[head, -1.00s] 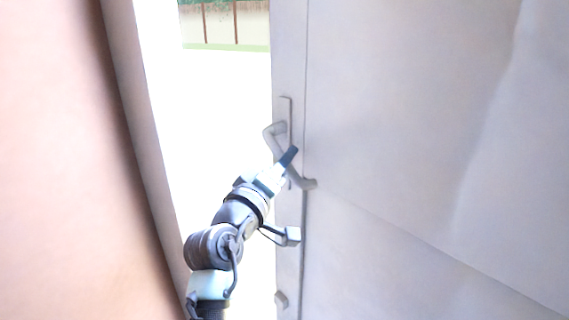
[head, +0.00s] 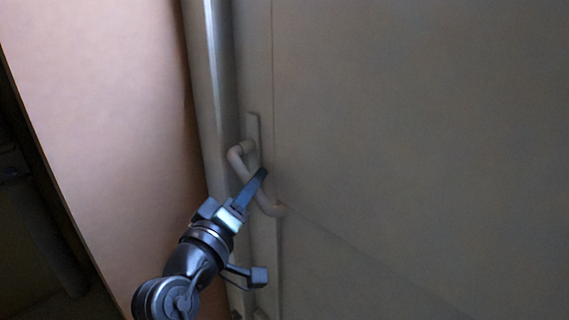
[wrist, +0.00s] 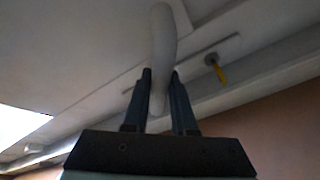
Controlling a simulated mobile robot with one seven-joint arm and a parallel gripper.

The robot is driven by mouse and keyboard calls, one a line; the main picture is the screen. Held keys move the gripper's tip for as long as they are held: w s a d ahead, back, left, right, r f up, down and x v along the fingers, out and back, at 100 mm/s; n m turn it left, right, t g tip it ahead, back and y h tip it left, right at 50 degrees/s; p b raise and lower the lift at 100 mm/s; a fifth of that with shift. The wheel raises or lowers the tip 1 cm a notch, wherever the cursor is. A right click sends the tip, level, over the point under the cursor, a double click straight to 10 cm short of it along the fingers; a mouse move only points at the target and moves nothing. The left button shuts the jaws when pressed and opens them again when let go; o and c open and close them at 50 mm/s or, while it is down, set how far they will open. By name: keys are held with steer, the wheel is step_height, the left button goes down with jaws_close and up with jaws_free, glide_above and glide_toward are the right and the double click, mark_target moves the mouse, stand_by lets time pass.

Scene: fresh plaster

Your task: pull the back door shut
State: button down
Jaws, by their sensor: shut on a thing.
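The back door (head: 390,130) is a plain pale panel, now dim, filling the right of the head view. Its edge lies against the frame (head: 214,95), and no outdoor gap shows between them. A bent lever handle (head: 240,158) sits on a narrow upright plate near that edge. My gripper (head: 261,178) is shut on the handle, reaching it from the lower left. In the wrist view the handle (wrist: 162,30) passes between the two dark fingers (wrist: 160,76). Whether the latch has caught cannot be seen.
A pinkish-brown wall (head: 110,110) stands close on the left of the frame. A dark recess with a pipe-like shape (head: 45,230) is at the far left. The wrist view shows a yellow key-like piece (wrist: 221,74) by the handle plate and a bright patch (wrist: 20,124) at left.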

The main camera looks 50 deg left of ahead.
steer(key=shift+n+g+y, duration=0.5)
steer(key=shift+y, duration=0.1)
steer(key=shift+s+d+f+p, duration=0.1)
steer(key=shift+s+d+p, duration=0.1)
steer(key=shift+s, duration=0.75)
steer(key=shift+s+d+f+p, duration=0.1)
steer(key=shift+s+d, duration=0.1)
steer(key=shift+s, duration=0.7)
steer(key=shift+s+d+p, duration=0.15)
steer(key=shift+s+d, duration=0.05)
steer(key=shift+s, duration=0.75)
steer(key=c, duration=0.7)
jaws_free()
steer(key=shift+s+r, duration=0.15)
steer(key=shift+c, duration=0.2)
steer(key=shift+d, duration=0.1)
steer(key=r+b+v, duration=0.1)
steer(key=v, duration=1.1)
steer(key=shift+s+d+f, duration=0.25)
steer(key=shift+s+f, duration=0.05)
steer(key=shift+f, duration=0.25)
